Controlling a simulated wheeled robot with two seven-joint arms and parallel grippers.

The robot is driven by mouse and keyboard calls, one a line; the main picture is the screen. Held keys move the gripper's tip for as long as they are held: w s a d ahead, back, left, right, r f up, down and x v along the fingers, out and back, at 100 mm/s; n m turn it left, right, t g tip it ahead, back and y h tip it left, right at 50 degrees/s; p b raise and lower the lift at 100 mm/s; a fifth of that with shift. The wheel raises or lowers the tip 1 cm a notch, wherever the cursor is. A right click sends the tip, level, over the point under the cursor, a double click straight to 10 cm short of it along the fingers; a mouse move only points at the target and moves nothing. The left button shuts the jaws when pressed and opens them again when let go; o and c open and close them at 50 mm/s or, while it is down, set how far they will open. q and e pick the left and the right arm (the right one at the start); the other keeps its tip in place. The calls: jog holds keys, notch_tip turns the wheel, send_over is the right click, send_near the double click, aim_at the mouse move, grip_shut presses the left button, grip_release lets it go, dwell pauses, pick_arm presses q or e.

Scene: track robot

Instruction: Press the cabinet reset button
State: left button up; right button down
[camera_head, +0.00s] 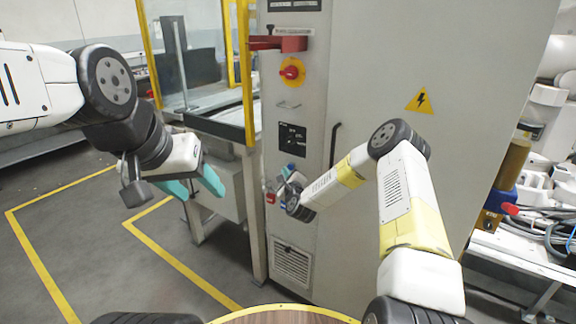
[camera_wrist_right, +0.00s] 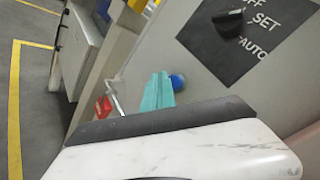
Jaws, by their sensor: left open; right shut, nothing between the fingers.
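The grey cabinet (camera_head: 380,70) stands in front of me, and its front also shows in the right wrist view (camera_wrist_right: 225,80). A round blue button (camera_wrist_right: 178,82) sits on it below a black label plate (camera_wrist_right: 240,40); no reset lettering is readable beside it. My right gripper (camera_wrist_right: 160,80) is shut and empty, its teal fingertips right next to the blue button; I cannot tell whether they touch it. In the head view my right gripper (camera_head: 285,175) is at the cabinet front, partly hidden by its wrist. My left gripper (camera_head: 203,193) is open and empty, away from the cabinet.
A red rotary switch (camera_head: 290,73) on a yellow plate and a red bracket (camera_head: 280,43) are higher on the cabinet. A dark door handle (camera_head: 335,145) is right of the label plate. A yellow-framed glass guard (camera_head: 195,60) stands left. Floor at left is clear.

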jog(key=shift+w+d, duration=0.1)
dwell(0.4)
jog(key=shift+w+d, duration=0.15)
jog(key=shift+w, duration=0.1)
jog(key=shift+w+d, duration=0.3)
jog(key=shift+w, duration=0.1)
dwell(0.9)
jog(key=shift+s, duration=0.15)
jog(key=shift+s+a, duration=0.5)
jog(key=shift+s, duration=0.1)
jog(key=shift+s+a, duration=0.75)
jog(key=shift+s, duration=0.3)
jog(key=shift+s+a, duration=0.75)
jog(key=shift+s, duration=0.25)
jog(key=shift+r, duration=0.1)
